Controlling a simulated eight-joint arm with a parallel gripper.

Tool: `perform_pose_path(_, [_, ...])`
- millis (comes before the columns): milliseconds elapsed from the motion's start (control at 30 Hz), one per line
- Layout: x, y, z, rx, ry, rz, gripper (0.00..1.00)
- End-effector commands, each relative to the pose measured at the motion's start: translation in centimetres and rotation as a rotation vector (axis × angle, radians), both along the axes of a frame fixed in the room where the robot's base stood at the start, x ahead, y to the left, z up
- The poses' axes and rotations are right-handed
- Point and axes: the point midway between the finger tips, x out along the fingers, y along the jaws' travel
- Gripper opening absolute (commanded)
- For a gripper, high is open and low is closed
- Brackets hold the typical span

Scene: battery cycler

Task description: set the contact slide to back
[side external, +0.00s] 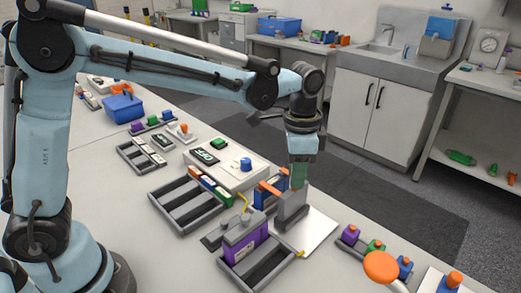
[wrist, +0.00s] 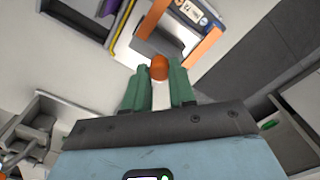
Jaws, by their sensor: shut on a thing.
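My gripper (side external: 298,178) points down over the battery cycler's contact end in the side view. In the wrist view its two green fingers (wrist: 159,88) are shut on an orange-tipped knob (wrist: 160,67), which looks like the contact slide's handle. A grey block (side external: 292,205) stands just below the fingers, and it also shows in the wrist view (wrist: 158,42). Orange bars (side external: 269,188) lie beside it, one of them clear in the wrist view (wrist: 206,48). The fingers partly hide the knob, and I cannot tell the slide's exact position along its track.
An empty compartment tray (side external: 186,203) and a box with a blue knob (side external: 232,165) are to the left. Small coloured pieces (side external: 376,246) and an orange disc (side external: 381,266) are at the right front.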

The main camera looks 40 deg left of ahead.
Motion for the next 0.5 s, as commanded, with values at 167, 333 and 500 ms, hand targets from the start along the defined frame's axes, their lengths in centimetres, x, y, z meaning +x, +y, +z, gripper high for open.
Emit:
perform_pose_path(167, [0.0, -0.1, 0.0, 0.0, 0.0, 0.0, 0.0])
perform_pose_path(333, [0.0, -2.6, 0.0, -0.001, 0.002, -0.007, 0.0])
perform_pose_path(500, [0.0, -5.1, 0.0, -0.001, 0.002, -0.005, 0.0])
